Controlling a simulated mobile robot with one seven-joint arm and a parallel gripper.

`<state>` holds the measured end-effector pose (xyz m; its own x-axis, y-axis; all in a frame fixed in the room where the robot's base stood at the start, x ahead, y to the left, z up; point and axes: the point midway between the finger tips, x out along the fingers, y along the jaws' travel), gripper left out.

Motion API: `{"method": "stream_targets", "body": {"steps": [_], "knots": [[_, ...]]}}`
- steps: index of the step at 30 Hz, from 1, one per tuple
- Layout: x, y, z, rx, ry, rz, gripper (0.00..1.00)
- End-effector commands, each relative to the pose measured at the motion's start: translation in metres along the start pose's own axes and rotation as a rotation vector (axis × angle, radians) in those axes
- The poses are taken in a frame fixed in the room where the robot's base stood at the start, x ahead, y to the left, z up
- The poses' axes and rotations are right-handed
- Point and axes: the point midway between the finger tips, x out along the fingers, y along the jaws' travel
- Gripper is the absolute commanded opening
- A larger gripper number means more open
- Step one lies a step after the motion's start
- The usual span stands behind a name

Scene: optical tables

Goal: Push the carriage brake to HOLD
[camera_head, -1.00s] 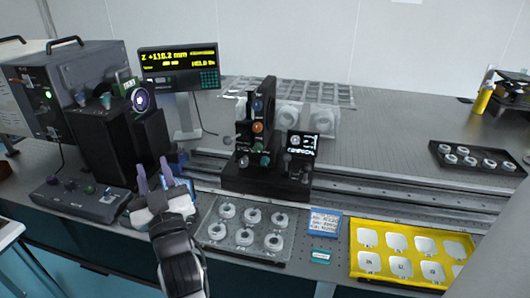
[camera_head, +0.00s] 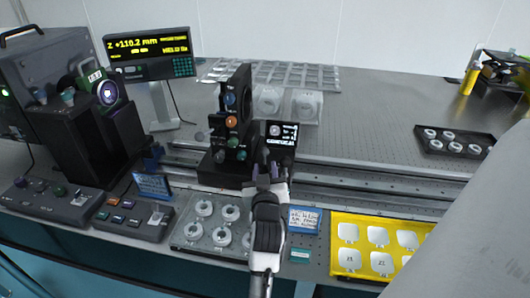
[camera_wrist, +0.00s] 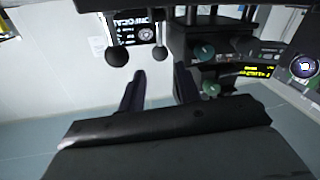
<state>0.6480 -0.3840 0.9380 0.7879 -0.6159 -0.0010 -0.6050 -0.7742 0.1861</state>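The black carriage (camera_head: 215,172) sits on the rail at mid-table, with an upright lens stack (camera_head: 232,115) and a small screen (camera_head: 277,133) on it. In the wrist view, two dark ball-ended knobs (camera_wrist: 118,57) hang beside the screen (camera_wrist: 132,28), just beyond my fingertips. I cannot tell which part is the brake, or its setting; no HOLD label is readable. My gripper (camera_head: 265,172) is in front of the carriage's right side, below the screen, and hides part of it. In the wrist view my gripper (camera_wrist: 162,85) has its two fingers apart, with nothing between them.
A tray of ring parts (camera_head: 177,243) lies left of my arm. A blue label card (camera_head: 305,220) and a yellow tray (camera_head: 345,268) lie to its right. Control boxes (camera_head: 65,203) and a lamp housing (camera_head: 75,150) stand at left. A readout (camera_head: 150,55) stands behind. The rail right of the carriage is clear.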

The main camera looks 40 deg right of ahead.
Motion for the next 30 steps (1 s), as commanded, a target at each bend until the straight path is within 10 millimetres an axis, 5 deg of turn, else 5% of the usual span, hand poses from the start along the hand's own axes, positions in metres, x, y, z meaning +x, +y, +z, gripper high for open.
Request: {"method": "stream_targets", "body": {"steps": [9,22,30], "knots": [[0.052,0.001,-0.002,0.000,0.000,0.000,0.34],[0.063,0.000,0.000,0.000,0.001,0.000,0.34],[0.063,0.000,0.000,0.000,0.001,0.000,0.02]]}}
